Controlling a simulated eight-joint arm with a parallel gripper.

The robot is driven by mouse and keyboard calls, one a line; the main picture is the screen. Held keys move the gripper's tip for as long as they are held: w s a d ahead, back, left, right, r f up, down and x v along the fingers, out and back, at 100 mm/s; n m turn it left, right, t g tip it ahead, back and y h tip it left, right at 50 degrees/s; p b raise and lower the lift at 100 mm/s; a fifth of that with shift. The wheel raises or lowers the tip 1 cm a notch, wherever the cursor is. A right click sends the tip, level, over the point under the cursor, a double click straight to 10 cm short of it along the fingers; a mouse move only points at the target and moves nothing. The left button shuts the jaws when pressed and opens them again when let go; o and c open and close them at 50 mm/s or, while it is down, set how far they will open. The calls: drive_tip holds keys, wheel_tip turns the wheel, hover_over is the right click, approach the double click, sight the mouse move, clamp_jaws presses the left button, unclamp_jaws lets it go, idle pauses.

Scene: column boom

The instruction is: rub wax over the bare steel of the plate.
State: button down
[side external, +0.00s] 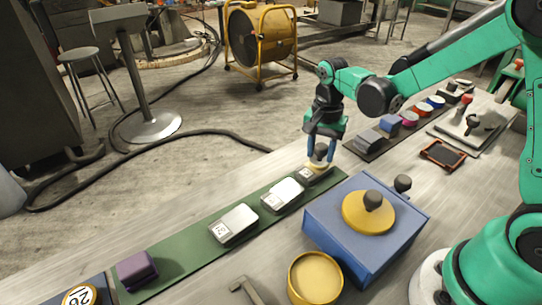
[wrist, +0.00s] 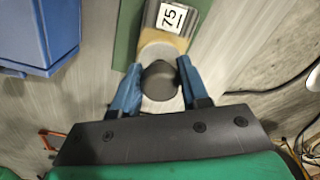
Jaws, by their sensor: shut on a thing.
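My gripper (side external: 322,140) is shut on a grey knob (side external: 320,151). In the wrist view, its two blue fingers (wrist: 155,85) stand on either side of the dark knob (wrist: 160,80), with a pale disc below it. A tan pad or block (wrist: 172,42) shows beyond the disc; I cannot tell if it belongs to the held tool. The tool is low over the far end of the green strip (side external: 180,262), beside a grey block labelled 75 (wrist: 170,18). I cannot tell whether they touch. I cannot pick out the steel plate with certainty.
Several blocks, including a purple one (side external: 136,270) and a grey one (side external: 234,224), lie on the strip. A blue box (side external: 365,245) carries a yellow knobbed disc (side external: 368,212). A yellow tin (side external: 315,280) stands in front. A dark strip with coloured pieces (side external: 410,118) lies behind right.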

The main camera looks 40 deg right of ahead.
drive_tip(key=d, duration=0.3)
drive_tip(key=shift+w+d+f, duration=0.1)
drive_tip(key=shift+d+r, duration=0.15)
drive_tip(key=shift+r, duration=0.1)
wheel_tip(320, 180, up, 8)
drive_tip(key=shift+f, duration=0.2)
drive_tip(key=shift+f, duration=0.1)
idle(0.8)
